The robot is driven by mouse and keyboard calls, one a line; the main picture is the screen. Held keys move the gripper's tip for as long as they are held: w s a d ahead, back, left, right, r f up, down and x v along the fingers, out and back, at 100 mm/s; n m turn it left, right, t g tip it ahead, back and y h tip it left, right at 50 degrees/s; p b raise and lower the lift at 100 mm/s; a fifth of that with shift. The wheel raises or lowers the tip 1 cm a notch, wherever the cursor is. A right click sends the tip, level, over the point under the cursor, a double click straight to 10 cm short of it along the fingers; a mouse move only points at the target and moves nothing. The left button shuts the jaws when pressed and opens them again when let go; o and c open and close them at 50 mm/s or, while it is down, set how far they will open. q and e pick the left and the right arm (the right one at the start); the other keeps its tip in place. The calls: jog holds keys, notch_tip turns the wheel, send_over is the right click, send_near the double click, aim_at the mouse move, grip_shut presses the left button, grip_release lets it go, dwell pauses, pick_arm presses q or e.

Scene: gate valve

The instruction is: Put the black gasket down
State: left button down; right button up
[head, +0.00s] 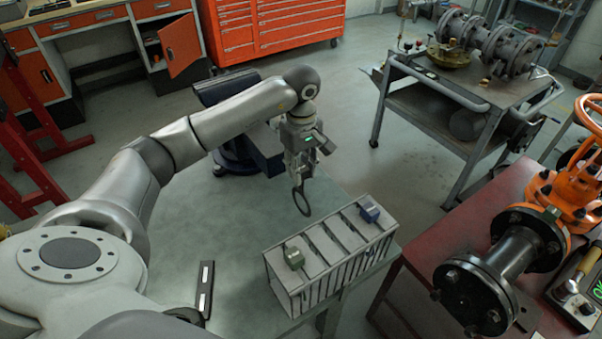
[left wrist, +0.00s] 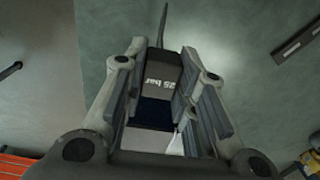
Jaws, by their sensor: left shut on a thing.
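The black gasket (head: 301,202) is a thin dark ring that hangs upright below my left gripper (head: 302,172), above the grey-green table (head: 225,265). My left gripper is shut on it. The ring's lower edge looks clear of the table, but the exact gap cannot be told. My right gripper is not in view.
A dark bar (head: 205,288) lies on the table.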

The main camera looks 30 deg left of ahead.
aim_at(301, 192)
pick_arm(q)
notch_tip(301, 192, down, 2)
jog(key=shift+f+p, duration=0.2)
jog(key=shift+p, duration=0.15)
jog(key=shift+f, duration=0.15)
jog(key=shift+f+b, duration=0.15)
jog(key=shift+b, duration=0.15)
jog(key=c, duration=1.2)
grip_release()
jog(key=shift+o, duration=0.2)
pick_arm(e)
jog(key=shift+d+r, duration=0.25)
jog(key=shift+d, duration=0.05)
